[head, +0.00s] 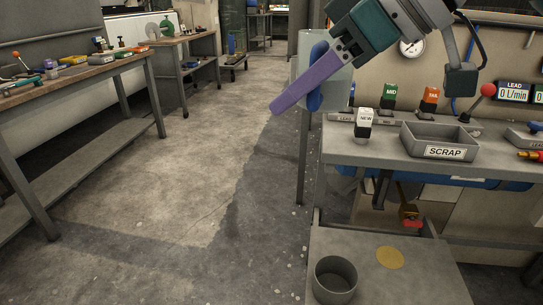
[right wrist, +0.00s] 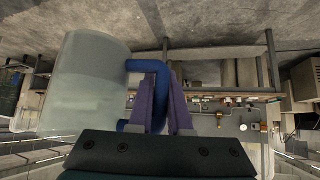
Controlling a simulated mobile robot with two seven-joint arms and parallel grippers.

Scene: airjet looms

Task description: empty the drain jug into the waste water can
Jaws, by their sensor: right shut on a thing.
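The drain jug (head: 337,82) is a pale translucent vessel with a blue handle (head: 317,75). It hangs in the air at top centre of the head view, left of the bench, and looks about upright. My right gripper (head: 290,100) has long purple fingers shut on the handle. The right wrist view shows the jug (right wrist: 85,85) left of the fingers (right wrist: 162,105), with the blue handle between them. How much water is inside, I cannot tell. An open round grey can (head: 336,292), which looks like the waste water can, stands below on a low grey platform. My left gripper is out of view.
The right-hand bench holds a SCRAP tray (head: 437,143), a NEW block (head: 365,123), MID (head: 390,95) and orange (head: 430,97) blocks, and a red-knobbed lever (head: 488,90). The floor at left centre is clear.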

